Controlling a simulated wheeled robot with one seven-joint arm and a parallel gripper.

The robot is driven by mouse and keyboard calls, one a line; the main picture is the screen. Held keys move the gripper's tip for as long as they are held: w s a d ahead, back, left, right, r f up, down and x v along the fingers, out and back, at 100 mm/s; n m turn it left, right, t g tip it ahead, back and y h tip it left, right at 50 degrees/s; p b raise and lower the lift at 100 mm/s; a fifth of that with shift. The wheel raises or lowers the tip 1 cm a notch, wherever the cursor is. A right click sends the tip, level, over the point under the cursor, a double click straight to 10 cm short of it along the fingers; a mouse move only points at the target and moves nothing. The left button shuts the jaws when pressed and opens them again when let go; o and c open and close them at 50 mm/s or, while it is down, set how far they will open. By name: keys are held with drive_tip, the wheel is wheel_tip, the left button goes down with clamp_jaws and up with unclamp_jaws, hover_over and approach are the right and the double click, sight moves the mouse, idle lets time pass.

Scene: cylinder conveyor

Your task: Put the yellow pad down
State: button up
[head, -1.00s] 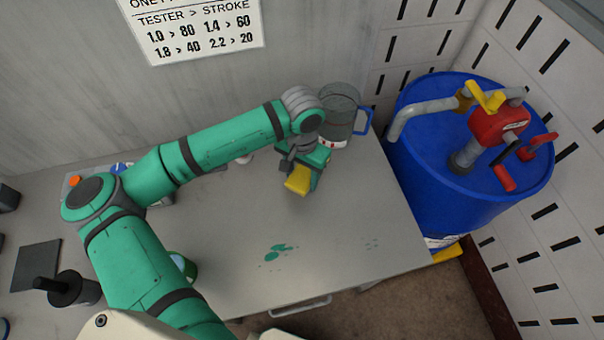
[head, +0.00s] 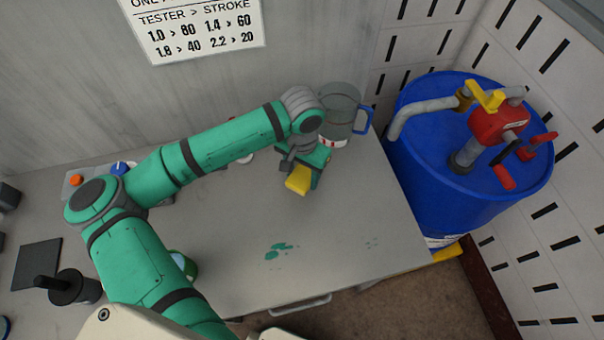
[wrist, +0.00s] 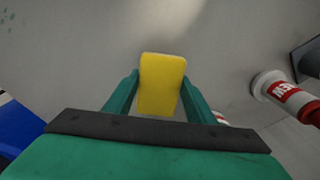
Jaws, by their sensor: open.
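The yellow pad (head: 298,180) is at the end of my arm, over the back right part of the grey table (head: 330,225). In the wrist view the yellow pad (wrist: 162,84) lies between the two green fingers of my gripper (wrist: 160,90). The fingers are open, one on each side of the pad. I cannot tell whether either finger touches it. In the head view my gripper (head: 305,170) partly covers the pad. The pad appears to be at the tabletop, but its underside is hidden.
A clear jug (head: 340,108) with a blue handle stands behind my gripper. A blue drum (head: 470,190) with a red pump stands to the right. A white and red container (wrist: 285,95) is right of the pad in the wrist view. The table's front right is clear, with green stains.

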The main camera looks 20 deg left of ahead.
sight(303, 176)
wheel_tip(303, 176, up, 12)
drive_tip(key=shift+r, duration=0.15)
idle(0.3)
idle(0.5)
